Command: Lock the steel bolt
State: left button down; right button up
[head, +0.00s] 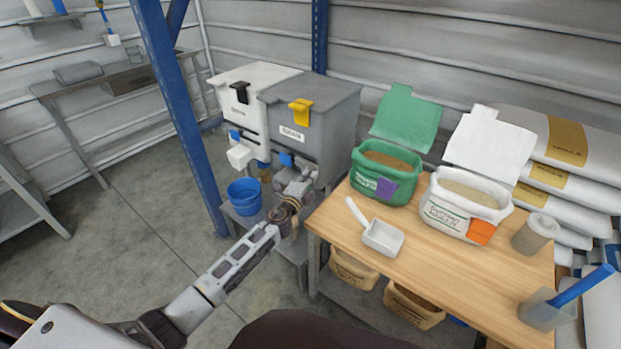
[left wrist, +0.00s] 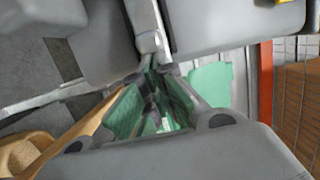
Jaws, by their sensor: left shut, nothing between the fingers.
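The grey hopper (head: 318,120) with a yellow latch (head: 301,113) stands behind the table, beside a white hopper (head: 228,92) with a black latch. My left gripper (head: 304,176) is shut and empty at the lower front of the grey hopper and covers part of it. In the left wrist view its fingers (left wrist: 154,72) are together, close to a pale metal piece (left wrist: 148,42) against grey surfaces. I cannot tell whether that piece is the steel bolt or whether the fingers touch it. The bolt is not clearly visible in the head view. My right gripper is not in view.
A wooden table (head: 420,268) at the right holds a green bag (head: 362,180), a white bag (head: 446,205), a white scoop (head: 383,238) and a grey cup (head: 535,233). A blue bucket (head: 244,197) stands left of my gripper. A blue post (head: 178,110) rises further left. Open floor lies at left.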

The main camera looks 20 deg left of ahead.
pick_arm(q)
jog(key=a, duration=0.1)
jog(key=w+a, duration=0.1)
jog(key=shift+a, duration=0.3)
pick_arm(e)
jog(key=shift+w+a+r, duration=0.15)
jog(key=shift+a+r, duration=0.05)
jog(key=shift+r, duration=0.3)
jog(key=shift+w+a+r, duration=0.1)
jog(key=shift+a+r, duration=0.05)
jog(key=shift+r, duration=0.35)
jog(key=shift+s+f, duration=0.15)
pick_arm(q)
jog(key=shift+d, duration=0.1)
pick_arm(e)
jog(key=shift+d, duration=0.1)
